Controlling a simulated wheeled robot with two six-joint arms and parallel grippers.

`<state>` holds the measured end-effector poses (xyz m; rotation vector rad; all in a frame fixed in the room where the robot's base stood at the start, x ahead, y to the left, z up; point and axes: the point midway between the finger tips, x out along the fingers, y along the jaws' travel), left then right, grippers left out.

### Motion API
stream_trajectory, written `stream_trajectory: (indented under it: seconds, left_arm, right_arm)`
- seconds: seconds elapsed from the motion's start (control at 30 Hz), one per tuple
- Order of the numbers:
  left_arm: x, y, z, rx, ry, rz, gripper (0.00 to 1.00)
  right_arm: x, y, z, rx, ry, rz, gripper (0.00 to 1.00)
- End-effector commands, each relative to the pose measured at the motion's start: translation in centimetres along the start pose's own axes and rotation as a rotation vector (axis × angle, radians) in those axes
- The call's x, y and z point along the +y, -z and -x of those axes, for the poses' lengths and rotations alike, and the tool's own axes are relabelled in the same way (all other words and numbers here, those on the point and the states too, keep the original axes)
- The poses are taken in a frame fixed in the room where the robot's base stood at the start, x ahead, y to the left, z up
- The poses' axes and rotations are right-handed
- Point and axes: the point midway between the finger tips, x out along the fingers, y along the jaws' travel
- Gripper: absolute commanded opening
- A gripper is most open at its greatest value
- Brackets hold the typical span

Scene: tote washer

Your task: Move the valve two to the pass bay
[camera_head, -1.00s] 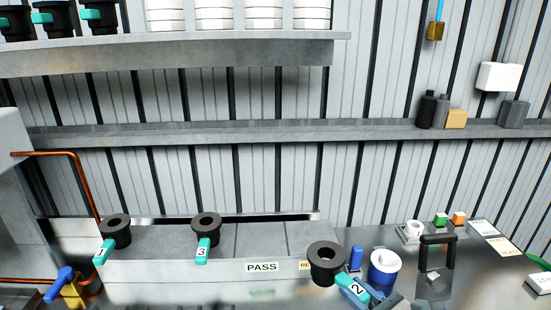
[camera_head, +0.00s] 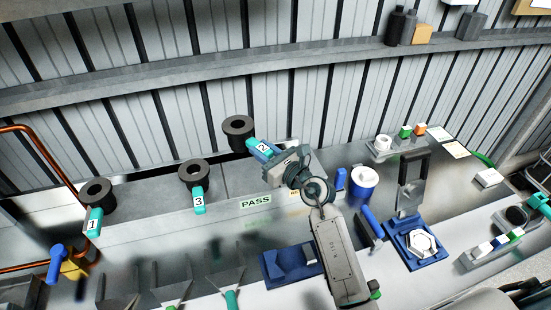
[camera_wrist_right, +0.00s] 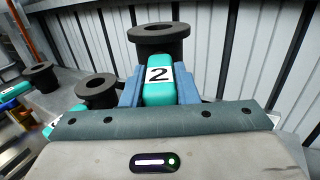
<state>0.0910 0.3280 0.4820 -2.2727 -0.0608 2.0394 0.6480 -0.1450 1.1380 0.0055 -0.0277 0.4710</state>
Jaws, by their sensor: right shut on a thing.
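Valve two, a black flanged body (camera_head: 239,132) with a teal handle marked 2, is held by my right gripper (camera_head: 262,151). The blue fingers are shut on the teal handle, which also shows in the right wrist view (camera_wrist_right: 160,88). The valve is upright, above or at the back of the grey bay block (camera_head: 235,180) with the PASS label (camera_head: 256,201). I cannot tell whether its base touches. Valve one (camera_head: 97,194) and valve three (camera_head: 194,174) stand on the same block, to the left. My left gripper is not in view.
A copper pipe (camera_head: 45,150) is at the left. Right of my arm are a white and blue cup (camera_head: 363,183), a blue fixture (camera_head: 416,245) and a panel with buttons (camera_head: 398,144). The ribbed wall and a shelf (camera_head: 180,77) are behind. The block's top between valve three and my gripper is clear.

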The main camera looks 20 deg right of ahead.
Motion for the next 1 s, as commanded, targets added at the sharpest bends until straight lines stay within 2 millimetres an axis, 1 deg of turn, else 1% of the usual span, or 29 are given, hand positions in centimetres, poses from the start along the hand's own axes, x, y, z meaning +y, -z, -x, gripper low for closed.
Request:
stream_trajectory:
  seconds: [0.03,0.1,0.23,0.37,0.6,0.77,1.0]
  left_arm:
    - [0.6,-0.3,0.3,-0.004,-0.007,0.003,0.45]
    - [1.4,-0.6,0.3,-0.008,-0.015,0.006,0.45]
    - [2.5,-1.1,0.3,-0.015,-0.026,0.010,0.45]
    - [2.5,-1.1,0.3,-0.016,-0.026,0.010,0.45]
    - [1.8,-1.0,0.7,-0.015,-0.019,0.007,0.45]
    - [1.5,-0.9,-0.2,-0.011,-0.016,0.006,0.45]
    - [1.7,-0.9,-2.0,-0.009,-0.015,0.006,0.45]
  right_arm:
    - [0.1,-0.4,-0.4,-0.003,-0.001,0.000,0.00]
    - [0.1,-0.5,-0.6,-0.003,-0.003,0.001,0.00]
    - [0.1,-0.4,-0.7,-0.003,-0.003,0.002,0.00]
    - [0.1,-0.4,-0.7,-0.003,-0.003,0.001,0.00]
    - [0.1,-0.6,-0.7,-0.003,-0.003,0.000,0.00]
    - [0.1,0.6,-0.7,-0.003,-0.003,0.000,0.00]
    - [0.1,2.9,-0.6,-0.002,-0.003,0.000,0.00]
